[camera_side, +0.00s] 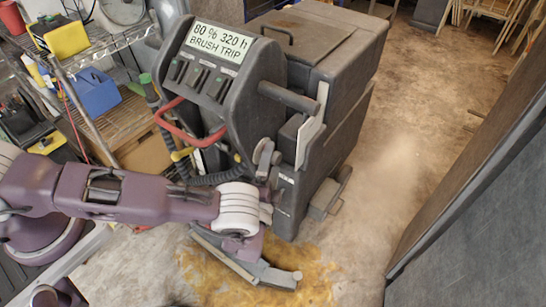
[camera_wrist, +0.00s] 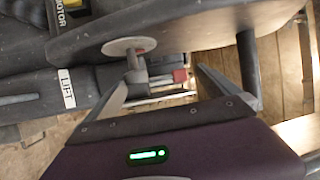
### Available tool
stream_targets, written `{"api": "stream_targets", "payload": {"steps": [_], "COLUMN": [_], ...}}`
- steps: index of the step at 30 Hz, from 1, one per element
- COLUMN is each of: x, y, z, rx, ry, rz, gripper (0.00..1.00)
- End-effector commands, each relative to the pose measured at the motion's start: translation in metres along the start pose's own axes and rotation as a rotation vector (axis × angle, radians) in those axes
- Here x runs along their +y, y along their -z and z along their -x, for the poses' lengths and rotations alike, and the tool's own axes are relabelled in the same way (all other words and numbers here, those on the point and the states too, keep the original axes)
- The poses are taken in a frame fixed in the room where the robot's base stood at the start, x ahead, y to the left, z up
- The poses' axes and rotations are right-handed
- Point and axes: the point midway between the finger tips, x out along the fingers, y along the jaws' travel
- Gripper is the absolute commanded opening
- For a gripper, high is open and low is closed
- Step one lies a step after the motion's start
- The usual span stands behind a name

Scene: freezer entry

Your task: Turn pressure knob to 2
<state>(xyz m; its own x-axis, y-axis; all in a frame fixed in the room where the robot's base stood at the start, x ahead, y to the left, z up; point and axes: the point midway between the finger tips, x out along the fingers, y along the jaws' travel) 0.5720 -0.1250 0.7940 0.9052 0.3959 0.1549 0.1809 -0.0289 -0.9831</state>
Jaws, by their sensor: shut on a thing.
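The grey floor machine (camera_side: 285,130) stands in the middle of the side view, its display reading "80 % 320 h BRUSH TRIP". My gripper (camera_side: 268,157) is at the machine's front lower side. In the wrist view my gripper (camera_wrist: 162,78) has its fingers around a grey part of the machine. A pale grey disc on a short stem (camera_wrist: 130,46) shows at the left finger, and a red-ended piece (camera_wrist: 180,75) lies between the fingertips. I cannot tell which of these is the pressure knob. No number marks are readable there.
A "LIFT" label (camera_wrist: 66,80) is left of my gripper, with a "MOTOR" label (camera_wrist: 68,14) above. A red loop handle (camera_side: 180,128) hangs below the console. A shelf with bins (camera_side: 95,92) is at left. A dark panel (camera_side: 480,190) stands at right; open floor lies between.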

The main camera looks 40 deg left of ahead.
Motion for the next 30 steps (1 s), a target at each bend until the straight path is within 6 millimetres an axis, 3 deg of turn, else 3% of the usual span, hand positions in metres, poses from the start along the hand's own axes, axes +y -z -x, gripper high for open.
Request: {"api": "stream_targets", "payload": {"steps": [1,2,4,30], "x": [-0.028,-0.005,-0.005,-0.001], "y": [0.005,0.0,0.0,-0.001], "z": [-0.011,-0.005,-0.003,0.078], "rx": [0.009,-0.007,-0.006,0.001], "ry": [0.101,0.016,0.016,0.001], "rz": [0.01,0.008,0.007,0.001], "gripper": [0.68,0.67,0.58,0.58]}}
